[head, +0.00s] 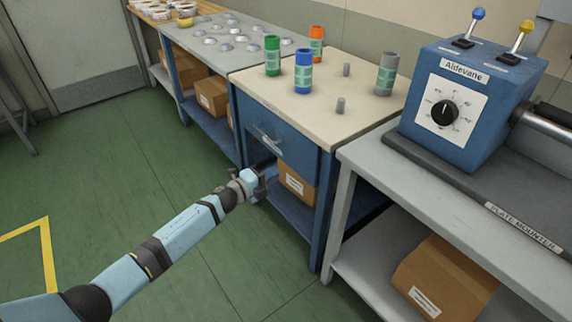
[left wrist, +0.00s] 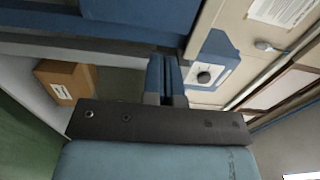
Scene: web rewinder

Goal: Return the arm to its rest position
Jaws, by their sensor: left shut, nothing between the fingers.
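My left arm (head: 180,234) reaches in from the lower left in the head view. Its gripper (head: 260,184) is in front of the blue drawer cabinet (head: 262,144), beside the open shelf below the drawer. In the left wrist view the left gripper's fingers (left wrist: 166,82) are together, with nothing held between them. My right gripper is in neither view.
The cabinet's pale top holds green (head: 272,56), blue (head: 303,71), orange (head: 316,43) and grey (head: 386,74) cylinders. At right, the blue Aldevane box (head: 462,100) stands on a grey bench (head: 440,200). Cardboard boxes (head: 442,280) sit on lower shelves. Green floor (head: 100,180) is open at left.

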